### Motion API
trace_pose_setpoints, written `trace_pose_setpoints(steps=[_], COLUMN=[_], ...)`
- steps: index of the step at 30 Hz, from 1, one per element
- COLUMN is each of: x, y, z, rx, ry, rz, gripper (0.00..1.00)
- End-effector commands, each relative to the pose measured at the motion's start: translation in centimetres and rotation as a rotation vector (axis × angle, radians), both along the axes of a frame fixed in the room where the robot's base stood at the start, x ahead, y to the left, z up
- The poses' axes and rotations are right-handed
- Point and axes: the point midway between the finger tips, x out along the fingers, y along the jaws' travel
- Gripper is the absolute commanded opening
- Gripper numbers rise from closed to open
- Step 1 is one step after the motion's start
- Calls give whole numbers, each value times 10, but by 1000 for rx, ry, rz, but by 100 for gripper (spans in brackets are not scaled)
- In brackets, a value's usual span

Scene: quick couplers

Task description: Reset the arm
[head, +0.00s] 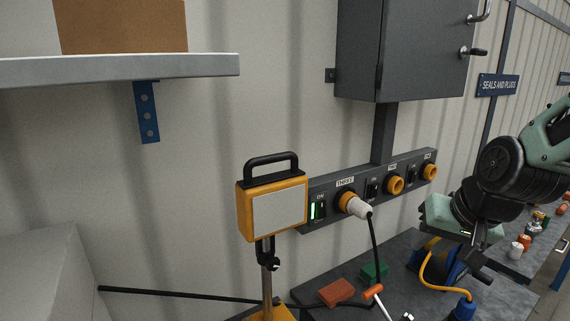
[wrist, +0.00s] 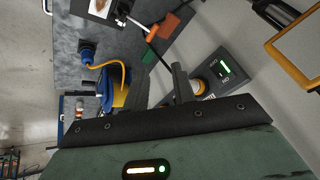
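My gripper (head: 480,264) hangs over the right part of the bench, in front of the wall panel. Its two dark fingers stand apart in the wrist view (wrist: 160,82), with nothing visible between them. The grey socket panel (head: 330,190) carries several orange sockets. A white plug (head: 356,207) with a black cable sits at the left socket, beside a green-lit switch (head: 318,210). The middle socket (head: 394,184) and right socket (head: 429,171) look empty. A blue plug (head: 463,308) on a yellow cable is on the bench; it also shows in the wrist view (wrist: 87,50).
A yellow work lamp (head: 272,206) stands at the left of the panel. A red block (head: 336,292) and green block (head: 374,272) lie on the bench. A grey cabinet (head: 420,50) hangs above; a shelf (head: 120,69) with a cardboard box juts out upper left.

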Motion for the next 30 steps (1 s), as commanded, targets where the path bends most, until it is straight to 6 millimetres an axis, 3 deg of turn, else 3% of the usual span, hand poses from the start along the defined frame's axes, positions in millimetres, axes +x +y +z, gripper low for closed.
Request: trace_pose_setpoints(steps=[3, 10, 12, 17, 24, 30], x=[-30, -85, -87, -109, -169, -209], y=[-27, -68, -36, 16, 90, 117], z=[-25, -58, -68, -83, -107, -116], rx=[-91, -225, -223, -230, -268, -301], ry=[97, 271, 266, 293, 345, 375], rz=[77, 224, 303, 465, 750, 899], gripper=[26, 26, 26, 26, 26, 26])
